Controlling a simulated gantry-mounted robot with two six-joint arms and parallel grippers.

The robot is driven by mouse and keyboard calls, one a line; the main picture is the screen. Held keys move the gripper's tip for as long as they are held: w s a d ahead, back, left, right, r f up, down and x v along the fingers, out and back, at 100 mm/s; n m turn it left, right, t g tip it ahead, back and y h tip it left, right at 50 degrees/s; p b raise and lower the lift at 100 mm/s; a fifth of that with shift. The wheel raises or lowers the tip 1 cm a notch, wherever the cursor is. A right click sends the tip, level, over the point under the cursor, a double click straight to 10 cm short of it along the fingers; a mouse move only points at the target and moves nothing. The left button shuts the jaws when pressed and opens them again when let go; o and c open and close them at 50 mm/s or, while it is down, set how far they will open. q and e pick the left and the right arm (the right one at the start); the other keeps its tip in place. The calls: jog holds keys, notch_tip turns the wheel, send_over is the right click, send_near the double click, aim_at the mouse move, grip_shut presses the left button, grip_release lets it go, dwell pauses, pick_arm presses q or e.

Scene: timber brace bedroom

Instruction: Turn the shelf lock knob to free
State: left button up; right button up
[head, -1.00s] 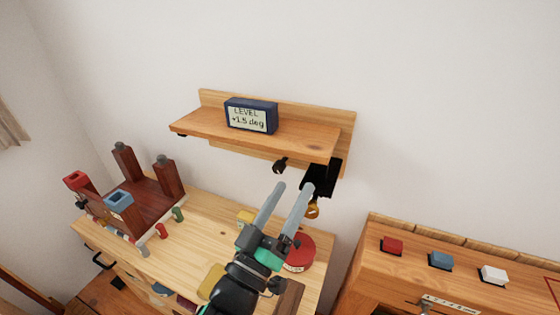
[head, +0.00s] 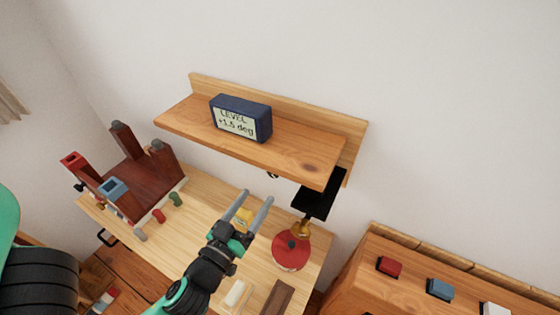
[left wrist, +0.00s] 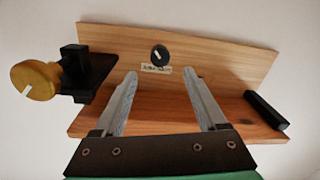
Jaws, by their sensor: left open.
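The wooden shelf (head: 285,148) is on the wall and carries a blue level display (head: 240,118) that reads about +1.5 deg. In the left wrist view, a small round black knob (left wrist: 160,54) with a white mark sits on the shelf's back board, above a label too small to read. A yellow knob (left wrist: 34,81) with a white mark sits on a black bracket (left wrist: 91,75) at the left. The yellow knob also shows in the head view (head: 301,229). My left gripper (head: 257,196) is open and empty below the shelf, its fingers pointing towards the black knob, apart from it.
A wooden worktop (head: 195,235) lies below, with a red round object (head: 291,251), several small coloured pegs and a dark red wooden frame (head: 138,187) at left. A cabinet at right carries red (head: 389,267) and blue (head: 440,289) blocks. A dark bar (left wrist: 266,110) is under the shelf.

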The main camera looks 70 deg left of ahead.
aim_at(272, 175)
pick_arm(q)
jog(key=p+x, duration=0.4)
jog(key=x, duration=0.6)
jog(key=shift+w+a+r, duration=0.1)
jog(key=shift+a+r, duration=0.05)
jog(key=shift+w+a, duration=0.25)
jog(key=shift+w, duration=0.1)
grip_shut()
